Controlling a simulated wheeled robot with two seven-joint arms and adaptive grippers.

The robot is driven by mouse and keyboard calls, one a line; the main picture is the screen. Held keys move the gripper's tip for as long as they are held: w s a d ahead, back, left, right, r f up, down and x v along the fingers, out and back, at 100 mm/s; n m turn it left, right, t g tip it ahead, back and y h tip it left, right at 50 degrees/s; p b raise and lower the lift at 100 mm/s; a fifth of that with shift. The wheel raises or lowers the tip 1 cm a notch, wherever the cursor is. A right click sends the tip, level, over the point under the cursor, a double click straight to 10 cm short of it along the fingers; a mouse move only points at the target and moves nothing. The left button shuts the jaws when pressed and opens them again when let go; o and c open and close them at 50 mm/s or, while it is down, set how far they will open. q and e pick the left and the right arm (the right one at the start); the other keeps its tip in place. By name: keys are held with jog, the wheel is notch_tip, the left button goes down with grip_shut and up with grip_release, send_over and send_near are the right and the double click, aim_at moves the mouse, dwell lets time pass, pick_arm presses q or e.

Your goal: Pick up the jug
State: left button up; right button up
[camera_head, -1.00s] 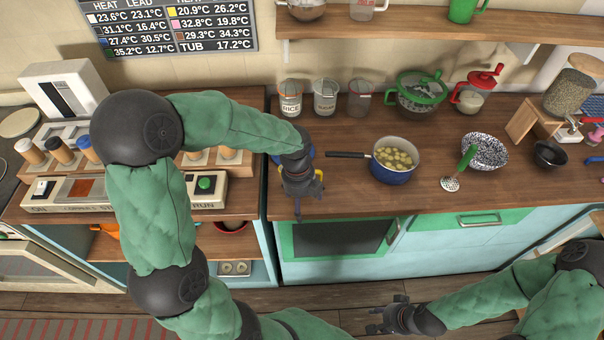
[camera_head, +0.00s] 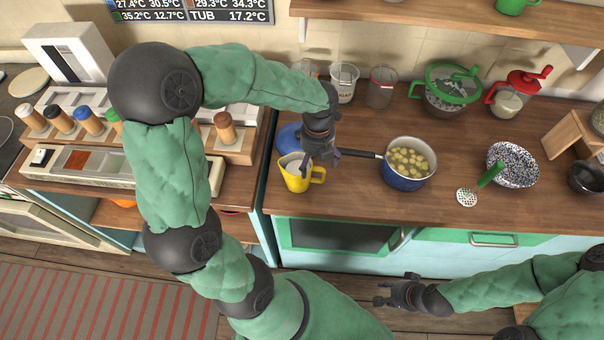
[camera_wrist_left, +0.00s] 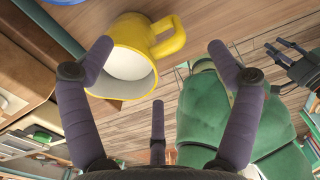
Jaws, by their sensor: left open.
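The yellow jug (camera_head: 296,177) stands upright on the wooden counter near its front edge, its handle toward the right. My left gripper (camera_head: 322,163) is open and empty, close above and behind the jug's handle side. In the left wrist view the jug (camera_wrist_left: 122,72) shows its pale open mouth, with its body by the left finger and its handle between the spread fingers of my left gripper (camera_wrist_left: 158,52). I cannot tell whether any finger touches it. My right gripper (camera_head: 388,294) is open and empty, low in front of the counter.
A blue pot (camera_head: 408,178) of yellowish pieces stands to the right, its dark handle reaching toward my left gripper. A blue round thing (camera_head: 288,138) lies behind the jug. Canisters (camera_head: 381,88) stand near the wall. A speckled bowl (camera_head: 513,166) is farther right.

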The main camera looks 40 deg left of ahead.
aim_at(315, 167)
pick_arm(q)
jog(key=shift+w+f, duration=0.15)
jog(key=shift+f, duration=0.5)
jog(key=shift+f+b, duration=0.8)
jog(key=shift+f, duration=1.55)
jog(key=shift+c, duration=0.3)
grip_shut()
